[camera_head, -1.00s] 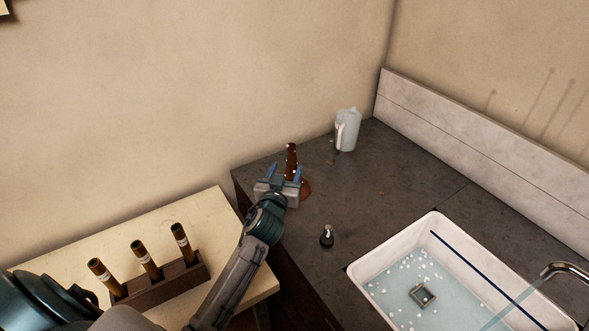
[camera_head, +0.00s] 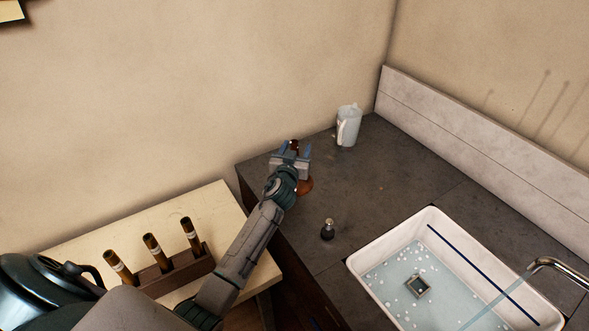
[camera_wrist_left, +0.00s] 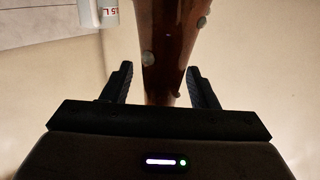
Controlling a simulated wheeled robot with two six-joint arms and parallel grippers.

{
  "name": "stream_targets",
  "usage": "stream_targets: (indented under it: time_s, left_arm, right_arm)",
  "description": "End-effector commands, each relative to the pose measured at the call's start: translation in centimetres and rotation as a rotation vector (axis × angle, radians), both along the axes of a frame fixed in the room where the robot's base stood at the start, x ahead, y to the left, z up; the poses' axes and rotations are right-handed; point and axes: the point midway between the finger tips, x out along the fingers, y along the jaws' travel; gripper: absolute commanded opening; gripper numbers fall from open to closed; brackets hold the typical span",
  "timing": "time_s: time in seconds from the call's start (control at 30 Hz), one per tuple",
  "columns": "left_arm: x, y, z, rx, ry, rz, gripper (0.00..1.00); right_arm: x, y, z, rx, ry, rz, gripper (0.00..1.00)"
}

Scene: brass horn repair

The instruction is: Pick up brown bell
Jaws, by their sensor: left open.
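The brown bell (camera_head: 306,186) stands at the back left of the dark counter, mostly hidden behind my left gripper in the head view. Its wide reddish-brown foot shows to the right of the gripper, and its narrow top shows between the fingers. My left gripper (camera_head: 292,152) is open, with its fingers on either side of the bell's stem. In the left wrist view, the brown stem (camera_wrist_left: 172,45) with greenish spots runs between the two open fingers (camera_wrist_left: 165,88), with a visible gap on each side. My right gripper is not in view.
A white pitcher (camera_head: 348,127) stands at the back of the counter (camera_head: 400,175). A small dark bottle (camera_head: 327,230) stands nearer, by the sink (camera_head: 437,215). A rack (camera_head: 172,274) with brown tubes sits on the pale table (camera_head: 90,240) at left.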

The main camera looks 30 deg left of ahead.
Motion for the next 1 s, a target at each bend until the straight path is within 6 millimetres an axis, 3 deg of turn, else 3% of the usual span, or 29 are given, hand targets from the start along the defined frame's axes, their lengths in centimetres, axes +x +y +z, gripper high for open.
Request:
stream_targets:
  time_s: [0.07, 0.3, 0.37, 0.77, 1.0]
  left_arm:
    - [0.0, 0.0, 0.0, 0.0, 0.0, 0.0, 0.54]
    - [0.0, 0.0, 0.0, 0.0, 0.0, 0.0, 0.08]
    - [0.0, 0.0, 0.0, 0.0, 0.0, 0.0, 0.0]
    - [0.0, 0.0, 0.4, 0.001, -0.002, 0.0, 0.0]
    - [0.0, 0.0, 2.4, -0.001, -0.005, 0.0, 0.0]
  right_arm:
    - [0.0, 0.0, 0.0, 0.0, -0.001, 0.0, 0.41]
    - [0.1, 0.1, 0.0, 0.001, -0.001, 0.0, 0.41]
    - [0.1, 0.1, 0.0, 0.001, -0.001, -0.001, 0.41]
    - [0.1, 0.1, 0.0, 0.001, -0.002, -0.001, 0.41]
    - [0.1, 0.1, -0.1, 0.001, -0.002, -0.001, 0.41]
